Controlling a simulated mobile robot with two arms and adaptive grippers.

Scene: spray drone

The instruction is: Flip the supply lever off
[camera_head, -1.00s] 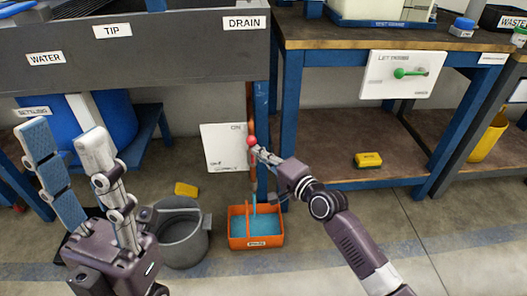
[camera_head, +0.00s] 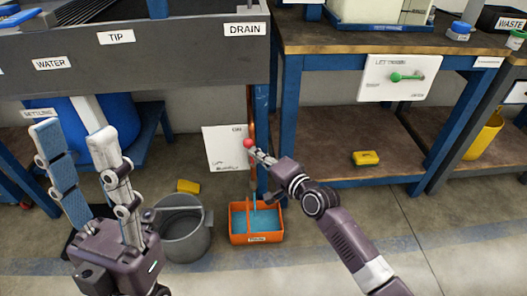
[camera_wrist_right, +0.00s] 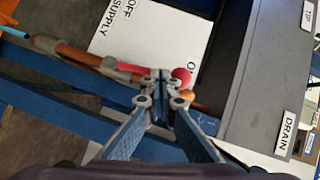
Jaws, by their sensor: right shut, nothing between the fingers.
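The supply lever has a red knob (camera_head: 249,143) in front of a white ON/OFF plate (camera_head: 223,150), beside a copper pipe under the grey trough. In the right wrist view, its red handle (camera_wrist_right: 138,68) and knob (camera_wrist_right: 182,76) show, with the knob near the ON lettering and the words OFF and SUPPLY further left. My right gripper (camera_head: 259,153) is shut and empty, its tips right at the knob in the head view; in the wrist view (camera_wrist_right: 160,82) they overlap the handle. Contact is unclear. My left gripper (camera_head: 72,135) is open and empty at the left.
An orange bin (camera_head: 238,236) with blue contents stands below the lever, beside a grey bucket (camera_head: 182,230). A blue table leg (camera_head: 284,125) is right of the lever. A second panel with a green lever (camera_head: 405,77) hangs on the workbench.

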